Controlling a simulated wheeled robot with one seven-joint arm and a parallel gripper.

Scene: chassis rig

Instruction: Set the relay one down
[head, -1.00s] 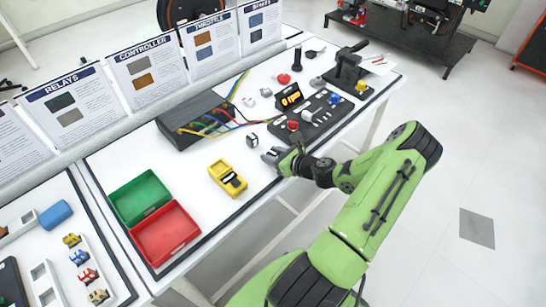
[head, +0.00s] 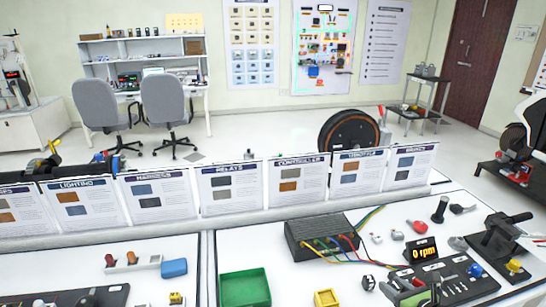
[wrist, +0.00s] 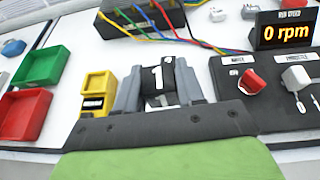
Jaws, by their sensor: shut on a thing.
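The relay one (wrist: 157,78), a small black block with a white "1" on it, is between the two grey fingers of my gripper (wrist: 158,88) in the wrist view. The fingers are shut on it from both sides. Whether its underside touches the table cannot be told. In the head view my gripper (head: 393,290) is partly cut off at the bottom edge. A small black-and-white block (head: 368,282) shows just left of it on the white table.
A black box with coloured wires (wrist: 142,14) lies behind. The black panel with the rpm display (wrist: 284,30) is to the right.

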